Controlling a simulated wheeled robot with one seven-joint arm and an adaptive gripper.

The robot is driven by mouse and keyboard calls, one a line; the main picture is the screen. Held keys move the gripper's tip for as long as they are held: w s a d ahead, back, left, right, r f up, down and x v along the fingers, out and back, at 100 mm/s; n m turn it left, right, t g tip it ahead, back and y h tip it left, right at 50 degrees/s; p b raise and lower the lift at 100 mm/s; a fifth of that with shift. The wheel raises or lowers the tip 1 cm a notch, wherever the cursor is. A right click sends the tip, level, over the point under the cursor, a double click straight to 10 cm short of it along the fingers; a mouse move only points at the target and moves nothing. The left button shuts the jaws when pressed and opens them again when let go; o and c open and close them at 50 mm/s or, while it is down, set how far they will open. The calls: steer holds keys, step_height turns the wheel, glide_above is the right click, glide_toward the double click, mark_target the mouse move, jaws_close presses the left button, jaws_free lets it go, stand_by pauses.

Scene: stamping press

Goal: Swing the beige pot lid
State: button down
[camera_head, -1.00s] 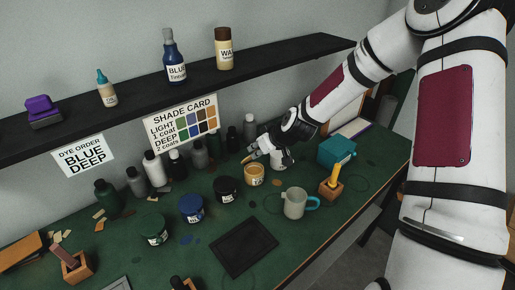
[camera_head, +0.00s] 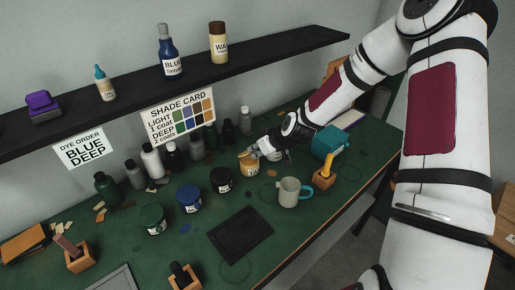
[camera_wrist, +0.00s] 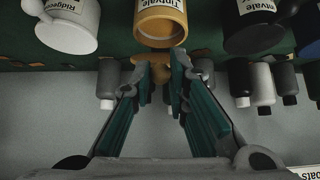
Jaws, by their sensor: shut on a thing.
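The beige pot (camera_head: 249,168) stands on the green bench among other labelled pots. In the wrist view the beige pot (camera_wrist: 160,30) appears upside down at top centre, its rim towards my gripper. My gripper (camera_wrist: 158,72) has its two fingertips close together just beyond that rim. A small tan piece (camera_wrist: 152,88), seemingly part of the beige pot's lid, shows between the fingers, and they are shut on it. In the head view my gripper (camera_head: 256,151) is at the pot's top. The fingers hide much of the lid, so its exact tilt cannot be told.
A dark pot (camera_head: 221,180) and a blue pot (camera_head: 189,198) stand to the left. A teal box (camera_head: 328,142) stands to the right. Several bottles line the wall behind. A black tray (camera_head: 240,234) lies in front.

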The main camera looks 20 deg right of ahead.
steer(key=shift+s+d+f+p, duration=0.1)
steer(key=shift+s+f+p, duration=0.05)
steer(key=shift+s+f, duration=0.35)
steer(key=shift+s+d+f+p, duration=0.15)
steer(key=shift+s+f, duration=0.1)
steer(key=shift+f, duration=0.35)
steer(key=shift+s+d+f, duration=0.1)
steer(key=shift+s+f, duration=0.15)
steer(key=shift+f, duration=0.5)
steer(key=shift+s+d+f, duration=0.1)
steer(key=shift+s+f, duration=0.1)
steer(key=shift+f, duration=0.55)
steer(key=shift+s+f, duration=0.1)
steer(key=shift+f, duration=0.55)
steer(key=c, duration=1.5)
jaws_free()
steer(key=shift+r, duration=0.1)
steer(key=shift+o, duration=0.2)
